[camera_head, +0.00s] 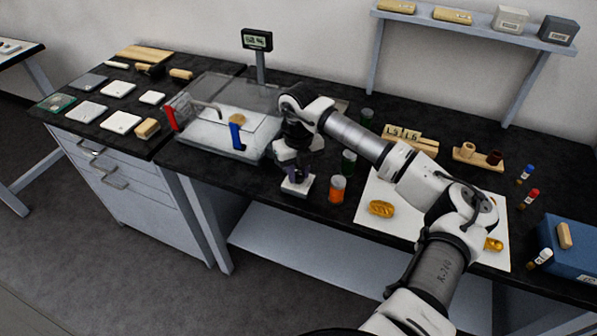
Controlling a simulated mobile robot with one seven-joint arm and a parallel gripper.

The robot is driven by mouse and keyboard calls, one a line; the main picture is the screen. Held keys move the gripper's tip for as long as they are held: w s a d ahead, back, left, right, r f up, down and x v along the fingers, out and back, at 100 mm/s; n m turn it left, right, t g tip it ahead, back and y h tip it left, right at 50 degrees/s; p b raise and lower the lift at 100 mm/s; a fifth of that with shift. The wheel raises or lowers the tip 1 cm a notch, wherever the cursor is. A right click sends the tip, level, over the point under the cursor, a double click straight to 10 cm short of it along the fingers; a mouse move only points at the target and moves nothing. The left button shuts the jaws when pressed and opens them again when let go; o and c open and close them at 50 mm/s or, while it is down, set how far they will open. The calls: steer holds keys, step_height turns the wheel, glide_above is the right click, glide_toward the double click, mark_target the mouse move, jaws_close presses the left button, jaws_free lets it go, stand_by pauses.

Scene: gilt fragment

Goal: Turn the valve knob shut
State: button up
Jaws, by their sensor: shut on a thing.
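My gripper (297,177) points down at the front edge of the dark bench, just right of the clear-lidded box. It is shut on the valve knob, which its fingers and the wrist largely hide. A small pale valve base (297,189) shows directly below the fingers. How far the knob is turned cannot be seen.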

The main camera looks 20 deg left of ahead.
mark_target(298, 174)
steer(key=n+b, duration=0.1)
steer(key=b, duration=0.1)
steer(key=n+b, duration=0.2)
steer(key=b, duration=0.1)
steer(key=shift+f, duration=0.3)
steer(key=n+b, duration=0.4)
steer(key=n, duration=0.1)
steer(key=shift+r, duration=0.1)
steer(key=n+b, duration=0.3)
steer(key=n, duration=0.1)
steer(key=shift+r, duration=0.1)
steer(key=n+b, duration=0.1)
steer(key=n, duration=0.4)
steer(key=shift+r, duration=0.1)
steer(key=shift+n, duration=0.4)
steer(key=o, duration=1)
step_height(298, 174, up, 14)
steer(key=b, duration=0.1)
